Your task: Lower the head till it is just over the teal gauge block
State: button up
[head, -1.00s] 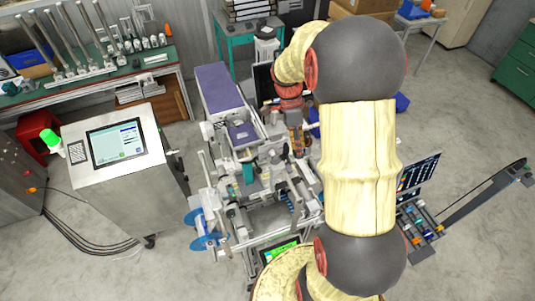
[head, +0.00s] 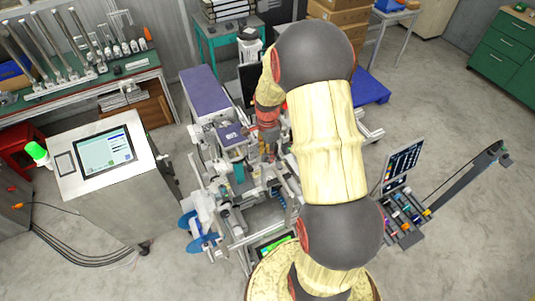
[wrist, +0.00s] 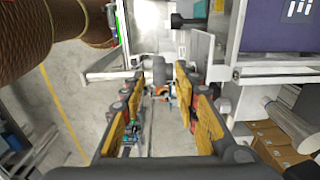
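The machine (head: 205,95) with a purple cover stands in the middle of the head view. A small teal block (head: 239,174), which looks like the gauge block, is among its rollers and frames. My gripper (head: 267,150) hangs over the machine's right side, to the right of and above the teal block in the picture; its height over the block is hard to judge. In the wrist view my gripper (wrist: 168,92) has its two orange-padded fingers spread apart with no object held. I cannot make out the teal block there. The head to be lowered cannot be told apart from other machine parts.
A console with a screen (head: 105,150) stands left of the machine. Blue discs (head: 195,232) stick out at its front left. A monitor (head: 402,165) and a rack of small parts (head: 405,215) stand at the right. Open floor lies beyond them.

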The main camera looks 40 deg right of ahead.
jog(key=shift+f, duration=0.7)
jog(key=c, duration=0.3)
jog(key=c, duration=0.4)
grip_shut()
